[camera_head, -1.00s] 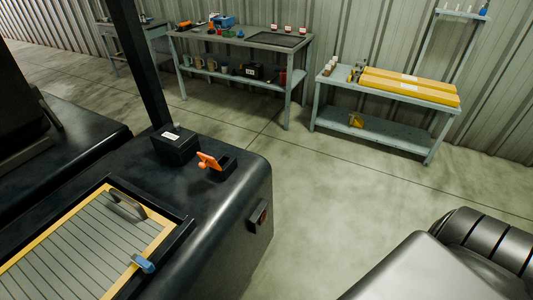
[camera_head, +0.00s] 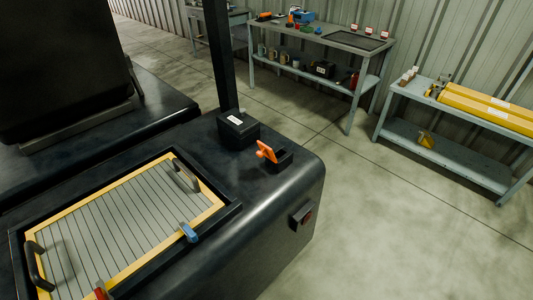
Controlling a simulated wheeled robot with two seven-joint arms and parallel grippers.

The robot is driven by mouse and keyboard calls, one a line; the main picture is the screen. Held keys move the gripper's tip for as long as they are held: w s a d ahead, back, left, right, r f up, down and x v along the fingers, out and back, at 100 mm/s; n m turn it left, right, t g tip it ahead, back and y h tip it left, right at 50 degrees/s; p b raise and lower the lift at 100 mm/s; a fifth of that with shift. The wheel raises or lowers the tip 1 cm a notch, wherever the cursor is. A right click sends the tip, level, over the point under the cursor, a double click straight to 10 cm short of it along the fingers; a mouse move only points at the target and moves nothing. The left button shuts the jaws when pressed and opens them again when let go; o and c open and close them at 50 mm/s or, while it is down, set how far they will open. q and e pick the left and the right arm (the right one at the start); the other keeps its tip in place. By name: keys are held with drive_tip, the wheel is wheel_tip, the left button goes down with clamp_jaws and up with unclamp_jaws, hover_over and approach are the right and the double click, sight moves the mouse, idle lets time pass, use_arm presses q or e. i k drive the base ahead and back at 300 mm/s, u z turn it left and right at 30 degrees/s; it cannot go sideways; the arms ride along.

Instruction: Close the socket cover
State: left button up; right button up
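The socket cover appears to be the orange flap (camera_head: 266,151) on top of the dark machine body. It stands tilted up from a small black socket housing (camera_head: 282,160), so it looks open. The housing sits near the rounded right end of the machine, beside a black box with a white label (camera_head: 238,129). The inside of the socket is too small to make out. Neither of my grippers is in view.
A yellow-framed slatted panel (camera_head: 125,220) with dark handles and a blue latch (camera_head: 188,232) lies on the machine. A black post (camera_head: 218,55) rises behind the box. Workbenches (camera_head: 325,40) and (camera_head: 450,140) stand at the back. Floor right of the machine is clear.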

sight(265, 151)
drive_tip(key=u, duration=0.45)
drive_tip(key=k, duration=0.95)
drive_tip(key=z, duration=0.55)
